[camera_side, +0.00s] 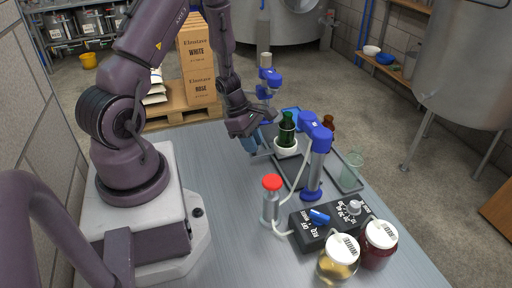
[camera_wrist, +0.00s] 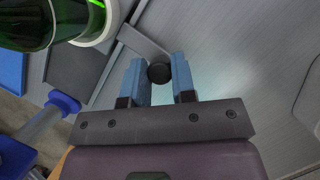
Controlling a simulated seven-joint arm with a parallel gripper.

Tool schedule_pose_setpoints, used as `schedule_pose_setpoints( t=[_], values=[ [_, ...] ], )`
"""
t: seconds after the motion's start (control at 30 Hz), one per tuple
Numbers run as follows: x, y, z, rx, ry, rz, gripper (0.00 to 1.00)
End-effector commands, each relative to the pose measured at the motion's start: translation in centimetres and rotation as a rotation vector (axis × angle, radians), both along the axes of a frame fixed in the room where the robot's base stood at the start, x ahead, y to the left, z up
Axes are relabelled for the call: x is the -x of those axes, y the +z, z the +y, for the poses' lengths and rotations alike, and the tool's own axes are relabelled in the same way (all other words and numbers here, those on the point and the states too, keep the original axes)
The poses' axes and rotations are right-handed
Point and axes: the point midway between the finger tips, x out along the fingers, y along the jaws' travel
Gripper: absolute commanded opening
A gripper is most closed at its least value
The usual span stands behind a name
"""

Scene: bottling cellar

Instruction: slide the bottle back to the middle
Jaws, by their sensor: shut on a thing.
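The green bottle (camera_side: 287,134) stands upright in a white round holder (camera_side: 286,150) on the dark grey track. In the wrist view the bottle (camera_wrist: 25,25) and the white holder's rim (camera_wrist: 106,28) show at the upper left, to the left of my fingers. My gripper (camera_side: 250,145) is low beside the track, to the left of the bottle. In the wrist view its blue fingers (camera_wrist: 158,62) are shut on a round black knob (camera_wrist: 159,73). A flat grey bar (camera_wrist: 142,40) runs from the knob towards the holder. My fingers do not touch the bottle.
A blue filler arm on a grey post (camera_side: 317,170) stands right of the bottle. A brown bottle (camera_side: 328,122) and a glass (camera_side: 350,175) stand beyond. A red-capped bottle (camera_side: 270,202), control box (camera_side: 325,222) and two jars (camera_side: 378,245) are in front. The table's front left is clear.

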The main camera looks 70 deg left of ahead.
Motion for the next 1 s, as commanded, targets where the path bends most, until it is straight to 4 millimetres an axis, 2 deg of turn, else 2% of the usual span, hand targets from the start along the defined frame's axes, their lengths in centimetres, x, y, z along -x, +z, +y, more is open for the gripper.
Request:
schedule_pose_setpoints(
  t=[0.27, 0.3, 0.4, 0.77, 0.87, 1.0],
  values=[
    [-0.2, 0.1, 0.1, -0.002, -0.001, -0.005, 0.00],
    [-0.2, 0.1, 0.1, -0.002, -0.001, -0.005, 0.27],
    [-0.2, 0.1, 0.1, -0.002, -0.002, -0.003, 0.50],
    [0.0, 0.5, 0.2, -0.003, -0.002, -0.003, 0.50],
    [0.3, 1.7, 0.6, -0.006, -0.002, -0.005, 0.50],
    [1.1, 4.4, 1.4, -0.008, -0.002, -0.007, 0.50]
  ],
)
